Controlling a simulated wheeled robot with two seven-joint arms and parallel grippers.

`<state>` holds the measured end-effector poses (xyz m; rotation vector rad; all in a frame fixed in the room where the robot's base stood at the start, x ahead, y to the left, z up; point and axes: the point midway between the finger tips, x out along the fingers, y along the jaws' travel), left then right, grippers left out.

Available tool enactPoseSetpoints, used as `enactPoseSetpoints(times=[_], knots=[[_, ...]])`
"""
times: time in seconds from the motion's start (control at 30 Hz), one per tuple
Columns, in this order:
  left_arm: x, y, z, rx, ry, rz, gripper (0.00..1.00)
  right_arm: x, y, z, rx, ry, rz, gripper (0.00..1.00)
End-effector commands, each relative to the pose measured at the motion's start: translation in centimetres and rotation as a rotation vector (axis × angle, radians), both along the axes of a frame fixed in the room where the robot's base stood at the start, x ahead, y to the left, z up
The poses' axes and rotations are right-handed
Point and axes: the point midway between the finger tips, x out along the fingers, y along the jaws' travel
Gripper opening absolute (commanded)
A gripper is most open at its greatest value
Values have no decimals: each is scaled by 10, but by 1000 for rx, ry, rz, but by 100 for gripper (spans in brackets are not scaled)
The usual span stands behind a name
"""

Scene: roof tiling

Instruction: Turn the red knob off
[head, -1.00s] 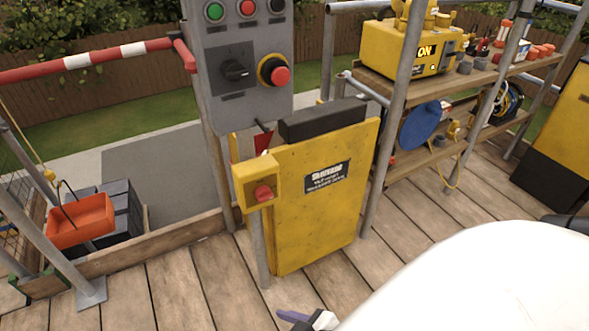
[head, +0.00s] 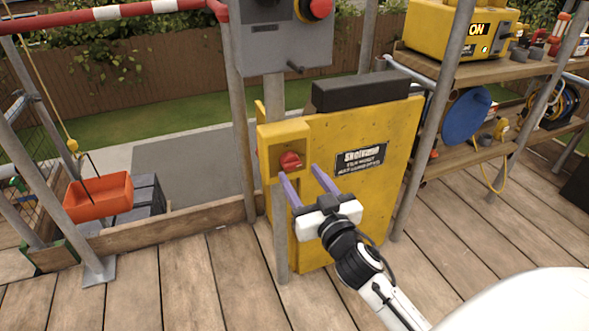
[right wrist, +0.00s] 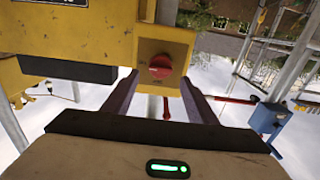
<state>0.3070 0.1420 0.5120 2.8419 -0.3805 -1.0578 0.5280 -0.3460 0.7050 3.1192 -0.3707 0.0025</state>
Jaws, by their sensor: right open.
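The red knob (head: 290,161) sits on the front of a small yellow box (head: 283,138) fixed to a grey post beside a large yellow panel (head: 385,130). My right gripper (head: 301,172) is open, with its two purple fingers reaching up toward the knob from below and to the right. In the right wrist view the knob (right wrist: 160,67) shows beyond and between the fingertips of the open gripper (right wrist: 158,82). I see no contact with the knob, and nothing is between the fingers. My left gripper is not in view.
A grey control box (head: 285,40) with another red button (head: 317,8) hangs above the knob. An orange tray (head: 98,197) is at the left. Wooden shelves (head: 470,160) with a yellow machine (head: 455,30) stand at the right. The wooden deck (head: 190,280) in front is clear.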

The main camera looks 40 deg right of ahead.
Motion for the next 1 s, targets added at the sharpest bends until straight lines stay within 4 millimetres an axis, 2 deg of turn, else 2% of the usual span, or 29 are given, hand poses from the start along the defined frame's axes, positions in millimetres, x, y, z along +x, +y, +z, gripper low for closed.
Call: enactPoseSetpoints(times=[0.1, 0.3, 0.67, 0.9, 1.0], knots=[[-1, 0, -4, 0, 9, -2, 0, 22, -5, 0, -3, -1, 2, 52], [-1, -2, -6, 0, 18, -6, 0, 43, -10, -1, -1, 0, 1, 52], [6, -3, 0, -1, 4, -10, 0, 48, -11, -1, 0, 2, 1, 52], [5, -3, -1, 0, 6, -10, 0, 48, -11, -1, 0, 2, 1, 12], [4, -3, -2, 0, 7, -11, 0, 48, -11, -1, -1, 2, 1, 12]])
